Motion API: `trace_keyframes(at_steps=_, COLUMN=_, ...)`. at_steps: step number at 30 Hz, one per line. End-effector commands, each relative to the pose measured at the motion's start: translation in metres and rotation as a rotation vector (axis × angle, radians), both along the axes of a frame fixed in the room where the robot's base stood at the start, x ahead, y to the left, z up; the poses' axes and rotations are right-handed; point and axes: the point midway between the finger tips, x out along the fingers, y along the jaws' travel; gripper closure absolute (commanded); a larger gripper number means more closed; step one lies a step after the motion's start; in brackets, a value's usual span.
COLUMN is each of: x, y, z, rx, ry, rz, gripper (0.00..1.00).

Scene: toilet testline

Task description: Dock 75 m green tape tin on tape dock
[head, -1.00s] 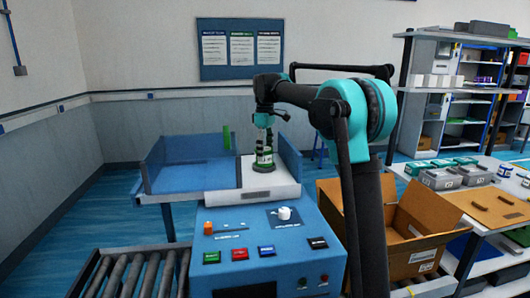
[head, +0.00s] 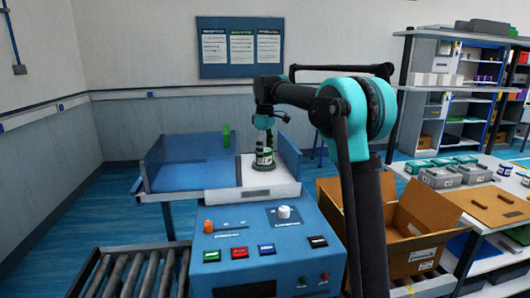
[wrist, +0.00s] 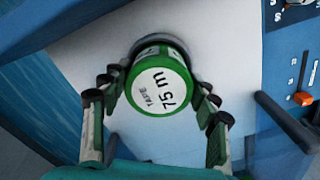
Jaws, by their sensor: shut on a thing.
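The green tape tin (wrist: 160,84) has a white lid reading "TAPE 75 m" in the wrist view. It also shows small and upright in the head view (head: 264,157). My gripper (wrist: 160,98) is shut on the tin, with a finger on either side. In the head view my gripper (head: 264,146) points down over the tin. The tin stands at a dark round base, the tape dock (head: 262,167), on a white platform (head: 285,186). The dock's dark rim shows behind the tin in the wrist view. I cannot tell if the tin is fully seated.
A blue-walled tray (head: 190,170) adjoins the platform on the left. A blue console (head: 265,240) with buttons and an orange-topped control is in front. A roller conveyor (head: 125,275) is front left. An open cardboard box (head: 410,245) and a table with grey tins (head: 440,178) are right.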

Motion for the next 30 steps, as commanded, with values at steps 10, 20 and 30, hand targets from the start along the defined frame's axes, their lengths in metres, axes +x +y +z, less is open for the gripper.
trace_keyframes(at_steps=10, x=0.0, y=0.0, z=-0.001, rx=0.0, ry=0.0, rz=0.0, gripper=0.31)
trace_keyframes(at_steps=20, x=0.0, y=0.0, z=0.011, rx=0.0, ry=0.0, rz=0.0, gripper=0.31)
trace_keyframes(at_steps=30, x=0.0, y=0.0, z=0.036, rx=0.0, ry=0.0, rz=0.0, gripper=0.31)
